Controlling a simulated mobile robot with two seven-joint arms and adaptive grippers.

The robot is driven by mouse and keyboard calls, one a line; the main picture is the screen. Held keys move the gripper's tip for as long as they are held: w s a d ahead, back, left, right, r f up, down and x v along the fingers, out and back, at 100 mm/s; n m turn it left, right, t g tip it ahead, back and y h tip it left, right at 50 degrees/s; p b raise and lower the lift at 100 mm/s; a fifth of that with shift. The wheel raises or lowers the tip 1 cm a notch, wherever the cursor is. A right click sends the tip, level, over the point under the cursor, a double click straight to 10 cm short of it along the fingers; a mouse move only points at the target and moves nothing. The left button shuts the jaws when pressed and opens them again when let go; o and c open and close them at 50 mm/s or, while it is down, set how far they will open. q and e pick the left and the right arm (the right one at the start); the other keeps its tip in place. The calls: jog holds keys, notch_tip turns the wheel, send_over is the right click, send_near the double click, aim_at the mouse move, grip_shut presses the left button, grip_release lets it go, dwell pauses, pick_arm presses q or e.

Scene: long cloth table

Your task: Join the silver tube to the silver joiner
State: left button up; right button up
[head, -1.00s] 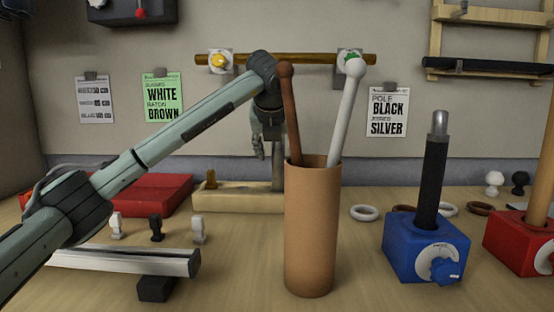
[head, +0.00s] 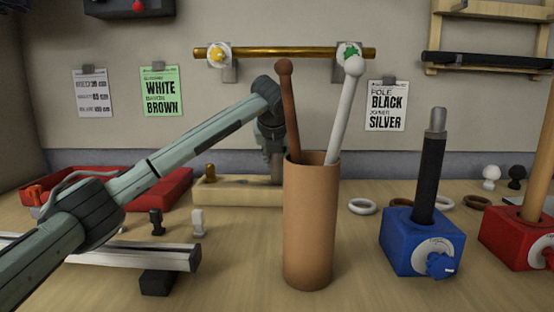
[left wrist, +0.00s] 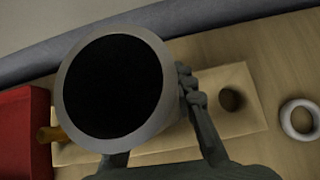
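The silver tube (head: 277,172) stands upright at the wooden block (head: 235,192), partly hidden by the brown cup. In the left wrist view its grey rim (left wrist: 172,88) and dark open end fill the near left. My left gripper (head: 270,150) points down at the tube's upper part. In the wrist view one finger lies along the tube's right side; the other is mostly hidden behind the tube, so I cannot tell whether they grip. The silver joiner (head: 436,122) sits on top of the black pole (head: 430,180), upright in the blue clamp (head: 422,240). My right gripper is not in view.
The tall brown cup (head: 311,225) holds a brown and a white baton in front of the block. A red tray (head: 165,190) lies left of the block. A red clamp (head: 515,238) stands right of the blue one. A white ring (head: 363,206) lies between cup and blue clamp.

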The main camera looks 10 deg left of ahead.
pick_arm(q)
grip_shut()
jog(key=shift+r, duration=0.1)
